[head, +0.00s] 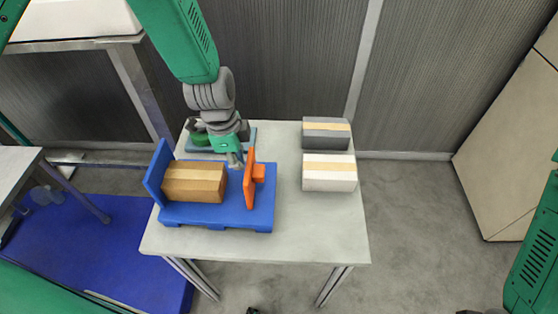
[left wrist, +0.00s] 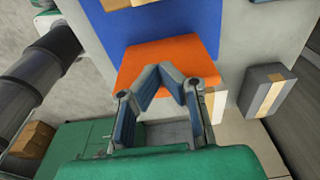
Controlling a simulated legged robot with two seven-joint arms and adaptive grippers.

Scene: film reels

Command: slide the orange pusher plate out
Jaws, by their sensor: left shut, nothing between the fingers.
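The orange pusher plate (head: 249,188) stands upright across the blue base (head: 230,217), with a small orange block on its right face. A brown box (head: 195,182) with a pale stripe lies on the base, between the plate and the blue upright end wall at the left. My left gripper (head: 236,162) is shut and empty, pointing down just left of the plate's far end, near the box's far right corner. In the left wrist view the closed fingertips (left wrist: 161,76) appear over the orange plate (left wrist: 160,52); whether they touch it is unclear. My right gripper is not visible.
A dark grey box (head: 326,134) and a white box (head: 329,174) lie at the right of the light table (head: 310,225). A green thing on a blue-grey plate (head: 200,140) sits behind the base, partly hidden by my arm. The table's front right is clear.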

